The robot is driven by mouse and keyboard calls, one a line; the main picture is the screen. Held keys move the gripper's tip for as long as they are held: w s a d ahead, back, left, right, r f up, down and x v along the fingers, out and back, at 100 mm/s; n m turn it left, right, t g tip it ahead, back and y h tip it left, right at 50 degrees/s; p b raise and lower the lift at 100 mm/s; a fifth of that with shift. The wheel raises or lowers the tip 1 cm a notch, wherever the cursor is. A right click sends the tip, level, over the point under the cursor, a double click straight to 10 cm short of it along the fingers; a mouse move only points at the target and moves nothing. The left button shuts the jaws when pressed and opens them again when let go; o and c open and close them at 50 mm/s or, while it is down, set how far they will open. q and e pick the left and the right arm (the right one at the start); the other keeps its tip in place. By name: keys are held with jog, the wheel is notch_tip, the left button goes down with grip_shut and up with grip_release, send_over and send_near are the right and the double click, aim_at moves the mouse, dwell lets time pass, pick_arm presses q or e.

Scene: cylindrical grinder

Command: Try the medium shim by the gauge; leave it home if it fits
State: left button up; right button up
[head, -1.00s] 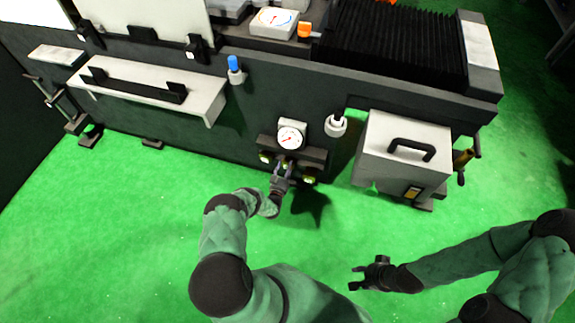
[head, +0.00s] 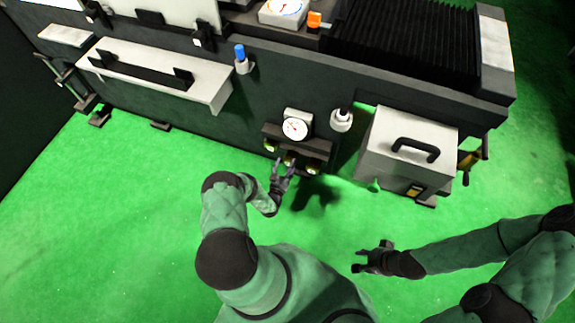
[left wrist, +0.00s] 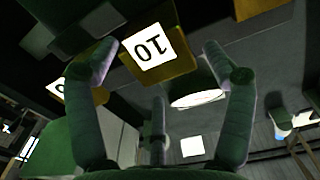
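A dark rack (head: 300,150) on the machine's front holds several yellow shims in a row, the left one (head: 270,145), the middle one (head: 289,159) and the right one (head: 313,168). A white dial gauge (head: 296,128) sits just above them. My left gripper (head: 283,170) is open and empty, just in front of and below the middle shim. In the left wrist view a yellow shim labelled 10 (left wrist: 151,48) lies beyond and between the open fingers, apart from them; a second label (left wrist: 60,88) is partly hidden at left. My right gripper (head: 366,258) is open, empty, over the floor.
A white box with a black handle (head: 410,140) stands right of the rack. A white round holder (head: 342,120) is right of the gauge, and a blue-topped piece (head: 240,55) is at upper left. A white ledge (head: 150,80) juts out at left. Green floor in front is clear.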

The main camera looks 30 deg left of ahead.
pick_arm(q)
jog(key=shift+a+f, duration=0.1)
jog(key=shift+s, duration=0.2)
jog(key=v, duration=1.1)
jog(key=shift+s, duration=0.3)
jog(key=w+d+r+g+h+p, duration=0.2)
jog(key=w+d+r+g+h, duration=0.35)
jog(key=w+d+g, duration=0.4)
jog(key=s+d+r+g+h+p, duration=0.1)
jog(key=s+d+r+g, duration=0.3)
jog(key=s+d+r, duration=0.3)
jog(key=s+d+r+g+h+p, duration=0.1)
jog(key=s+d+r+g, duration=0.2)
jog(key=s+d+r, duration=0.5)
jog(key=s+r, duration=0.4)
jog(key=s, duration=0.2)
jog(key=shift+s+d+g, duration=0.2)
jog(key=shift+s+g, duration=0.05)
jog(key=shift+g, duration=0.1)
